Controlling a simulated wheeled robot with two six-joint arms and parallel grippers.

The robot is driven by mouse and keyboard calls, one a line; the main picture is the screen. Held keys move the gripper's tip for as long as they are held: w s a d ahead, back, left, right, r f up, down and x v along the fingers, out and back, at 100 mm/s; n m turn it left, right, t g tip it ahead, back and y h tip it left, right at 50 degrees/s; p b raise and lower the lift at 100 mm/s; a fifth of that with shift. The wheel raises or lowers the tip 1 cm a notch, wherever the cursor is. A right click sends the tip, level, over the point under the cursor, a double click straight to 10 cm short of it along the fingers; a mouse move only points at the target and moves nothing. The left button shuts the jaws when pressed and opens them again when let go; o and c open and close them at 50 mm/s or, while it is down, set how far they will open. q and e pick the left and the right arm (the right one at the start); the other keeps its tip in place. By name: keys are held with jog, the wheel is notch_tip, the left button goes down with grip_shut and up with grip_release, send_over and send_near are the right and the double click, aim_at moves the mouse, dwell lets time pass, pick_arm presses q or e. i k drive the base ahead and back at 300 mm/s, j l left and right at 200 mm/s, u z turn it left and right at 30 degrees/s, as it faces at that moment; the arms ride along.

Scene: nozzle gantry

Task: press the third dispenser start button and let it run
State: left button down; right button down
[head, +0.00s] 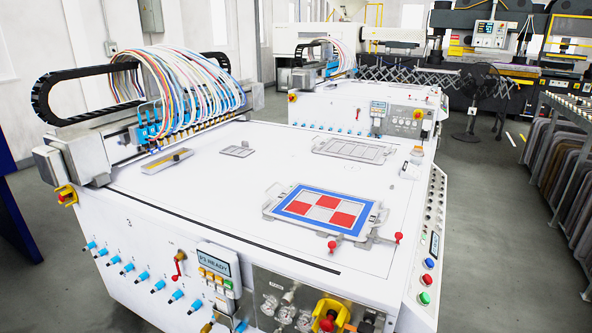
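The white gantry machine (235,190) fills the middle of the head view. A "3" is printed on its front at left. Its front display (214,264) appears to read "P3 READY", with several small yellow and green keys (212,281) below it. On the sloped right-hand panel are a blue button (429,263), a red button (426,279) and a green button (424,298). I cannot tell any button's label at this size. The nozzle gantry (180,135) with coloured hoses stands at the table's left end. Neither of my grippers is in view.
A framed plate with a blue border and red and white squares (326,209) lies on the tabletop. A red emergency-stop knob (329,319) on yellow sits low at the front. A red-handled lever (179,262) is left of the display. A similar machine (375,97) stands behind. Grey floor is open at right.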

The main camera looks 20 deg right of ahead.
aim_at(424, 297)
jog(key=z, duration=1.45)
